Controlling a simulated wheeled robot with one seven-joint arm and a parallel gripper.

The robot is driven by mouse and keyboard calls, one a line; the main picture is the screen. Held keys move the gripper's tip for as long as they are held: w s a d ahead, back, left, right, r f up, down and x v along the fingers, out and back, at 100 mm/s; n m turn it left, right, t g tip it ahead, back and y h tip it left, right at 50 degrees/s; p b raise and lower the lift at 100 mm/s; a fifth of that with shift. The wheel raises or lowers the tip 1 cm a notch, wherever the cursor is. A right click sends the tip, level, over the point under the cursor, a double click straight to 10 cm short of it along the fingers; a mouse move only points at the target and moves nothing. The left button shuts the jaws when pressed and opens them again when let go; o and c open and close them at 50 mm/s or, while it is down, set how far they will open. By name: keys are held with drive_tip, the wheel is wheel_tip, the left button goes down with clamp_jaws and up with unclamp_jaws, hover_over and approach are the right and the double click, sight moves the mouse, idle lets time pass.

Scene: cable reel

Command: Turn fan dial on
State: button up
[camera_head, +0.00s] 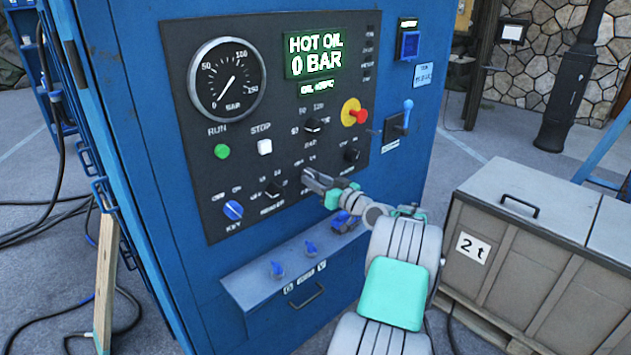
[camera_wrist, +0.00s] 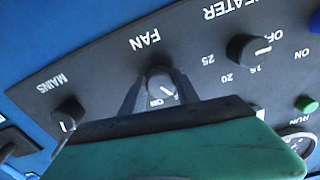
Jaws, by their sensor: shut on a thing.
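The fan dial (camera_wrist: 160,82) is a small dark knob with a pale face and a short white mark, under the word FAN, which appears upside down in the wrist view. My gripper (camera_wrist: 160,92) is shut on it, with one dark finger on each side. The dial's mark slants to the lower right in that view. Part of the lettering around the dial is hidden by my gripper. In the head view my gripper (camera_head: 316,181) is at the lower middle of the black control panel (camera_head: 225,135) and covers the fan dial.
The heater dial (camera_head: 274,188) is left of my gripper and the mains dial (camera_head: 351,155) is to its upper right. A ledge with blue valves (camera_head: 277,268) juts out below the panel. A grey crate (camera_head: 530,245) stands to the right. The display (camera_head: 315,53) reads HOT OIL 0 BAR.

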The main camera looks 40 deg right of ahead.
clamp_jaws()
drive_tip(key=shift+m, duration=0.4)
drive_tip(key=shift+a+r+m+p, duration=0.1)
drive_tip(key=shift+m+p, duration=0.05)
drive_tip(key=shift+m, duration=2.6)
drive_tip(key=shift+a+m+p, duration=0.1)
drive_tip(key=shift+m+p, duration=0.05)
drive_tip(key=shift+m, duration=2.6)
